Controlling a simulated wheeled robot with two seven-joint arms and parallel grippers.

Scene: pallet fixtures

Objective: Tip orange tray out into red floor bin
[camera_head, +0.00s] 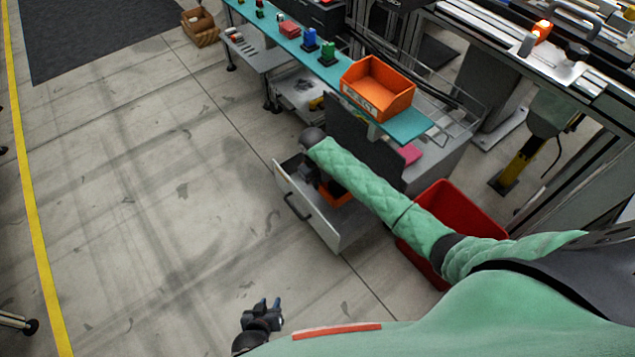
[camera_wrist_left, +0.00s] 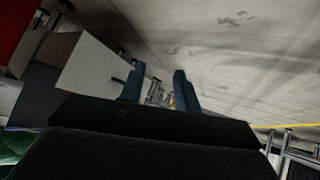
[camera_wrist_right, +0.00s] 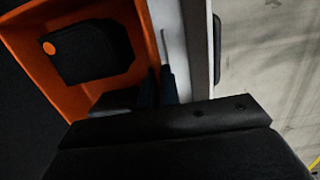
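The orange tray (camera_head: 337,196) sits inside an open drawer, mostly hidden by my right arm. In the right wrist view, the tray (camera_wrist_right: 38,70) holds a black block-like object (camera_wrist_right: 92,45) with an orange dot. My right gripper (camera_wrist_right: 159,84) is at the tray's wall beside the drawer front, its fingers close together with the wall seemingly between them. The red floor bin (camera_head: 458,203) stands right of the drawer, partly behind my right arm. My left gripper (camera_head: 270,308) is open and empty over bare floor, away from the tray; its fingers (camera_wrist_left: 157,88) are apart.
The drawer front (camera_head: 305,205) with a dark handle stands out over the floor. Another orange bin (camera_head: 378,88) rests on the teal bench (camera_head: 408,126) behind. A brown box (camera_head: 199,26) is at the far left.

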